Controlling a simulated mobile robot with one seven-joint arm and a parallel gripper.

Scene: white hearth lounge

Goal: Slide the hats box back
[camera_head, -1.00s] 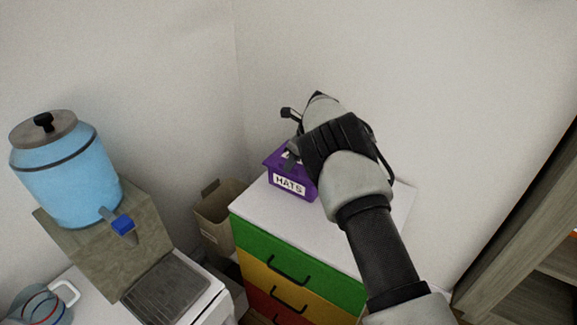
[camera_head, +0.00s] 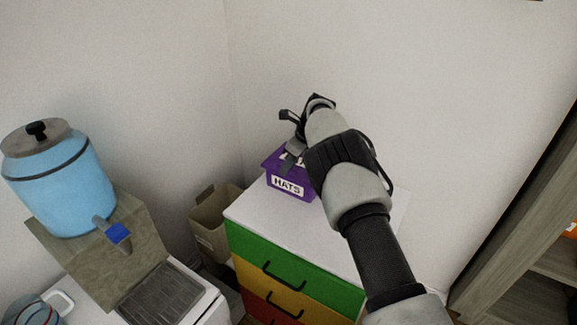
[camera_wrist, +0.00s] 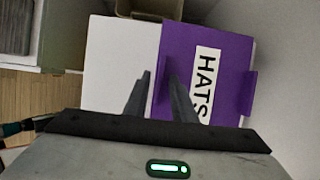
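The purple hats box (camera_head: 270,178) with its white HATS label stands on the white top of a small drawer cabinet, close to the wall corner. My gripper (camera_head: 291,138) is at the box from above, its fingers spread apart; my arm hides the box's right part. In the wrist view the box (camera_wrist: 230,57) fills the right side, label sideways. The fingers of my gripper (camera_wrist: 160,75) are apart there, one over the white top and one over the purple box, with the box edge between them. Whether either finger touches the box I cannot tell.
The cabinet (camera_head: 248,214) has green, yellow and red drawers with black handles. A beige bin (camera_head: 213,227) stands left of it. A blue drink dispenser (camera_head: 62,185) stands on a block farther left. A wooden shelf (camera_head: 505,240) is at right. The cabinet top's front is clear.

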